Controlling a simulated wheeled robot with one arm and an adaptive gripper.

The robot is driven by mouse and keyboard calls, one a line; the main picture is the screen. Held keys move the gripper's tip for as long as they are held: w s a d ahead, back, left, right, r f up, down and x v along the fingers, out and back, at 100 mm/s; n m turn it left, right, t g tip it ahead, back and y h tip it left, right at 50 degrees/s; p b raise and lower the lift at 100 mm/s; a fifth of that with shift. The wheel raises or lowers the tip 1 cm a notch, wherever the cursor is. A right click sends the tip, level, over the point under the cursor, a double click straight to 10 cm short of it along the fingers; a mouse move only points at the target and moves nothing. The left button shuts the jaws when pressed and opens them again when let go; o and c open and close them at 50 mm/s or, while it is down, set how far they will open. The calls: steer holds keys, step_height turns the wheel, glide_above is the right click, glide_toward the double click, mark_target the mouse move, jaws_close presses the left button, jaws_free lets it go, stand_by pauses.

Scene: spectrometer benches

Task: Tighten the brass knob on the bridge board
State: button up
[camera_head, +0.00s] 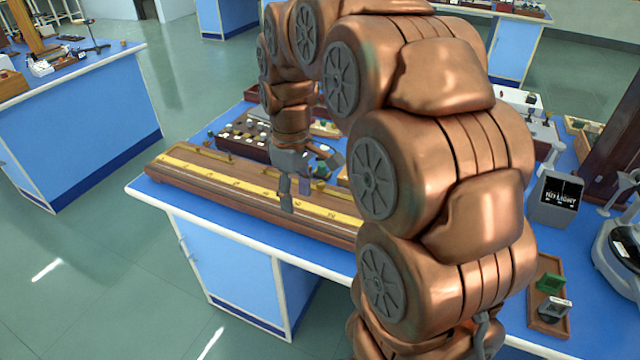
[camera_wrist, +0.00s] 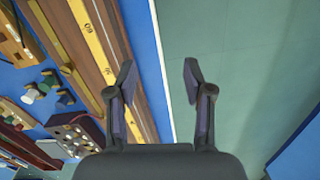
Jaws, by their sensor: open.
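The long wooden board with a yellow scale, which looks like the bridge board (camera_head: 190,172), lies along the front edge of the blue bench. It also shows at the left of the wrist view (camera_wrist: 80,28). Brass-coloured strips lie on it, but I cannot pick out the brass knob for certain. My gripper (camera_head: 308,187) is above the board in the head view and partly covers it. In the wrist view my gripper (camera_wrist: 158,82) is open and empty, with its fingers apart over the bench's front edge and the floor.
A dark box with several pale knobs (camera_head: 243,142) stands behind the board. Small terminals (camera_wrist: 42,88) show in the wrist view. A "NO LIGHT" display (camera_head: 557,195) and a small wooden tray (camera_head: 533,310) are at the right. Open floor lies before the bench.

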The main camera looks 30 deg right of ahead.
steer(key=w+d+f+n+b, duration=0.1)
steer(key=w+d+f, duration=0.1)
steer(key=w+d, duration=0.45)
steer(key=n+b, duration=0.1)
steer(key=n, duration=0.1)
glide_above(321, 182)
steer(key=shift+t, duration=0.4)
step_height(321, 182, down, 5)
steer(key=shift+r, duration=0.15)
steer(key=shift+f+p, duration=0.75)
steer(key=shift+f, duration=3.15)
jaws_close()
